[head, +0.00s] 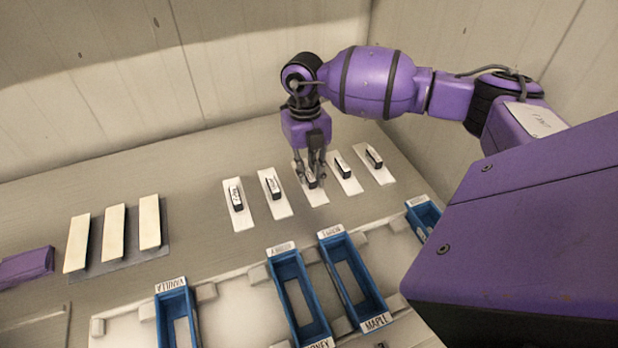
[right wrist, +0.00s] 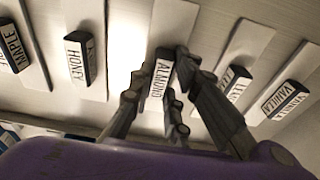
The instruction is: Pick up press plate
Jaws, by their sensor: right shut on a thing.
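Several white press plates with dark, labelled handles lie in a row on the table. My right gripper (head: 312,160) points down over the middle plate (head: 316,195) and is shut on its handle. In the right wrist view, my right gripper's fingers (right wrist: 170,95) are on both sides of the handle marked ALMOND (right wrist: 160,72); the plate looks level with its neighbours. On either side are the plates with handles marked HONEY (right wrist: 75,58) and LEMON (right wrist: 232,90). Handles marked MAPLE (right wrist: 12,42) and VANILLA (right wrist: 286,99) are at the ends. My left gripper is not seen.
Blue moulds (head: 299,335) with name labels stand in a pale frame (head: 240,300) in front of the plates. Pale bars (head: 113,233) lie on a grey tray at left. A wall rises behind the table. Table around the tray is mostly clear.

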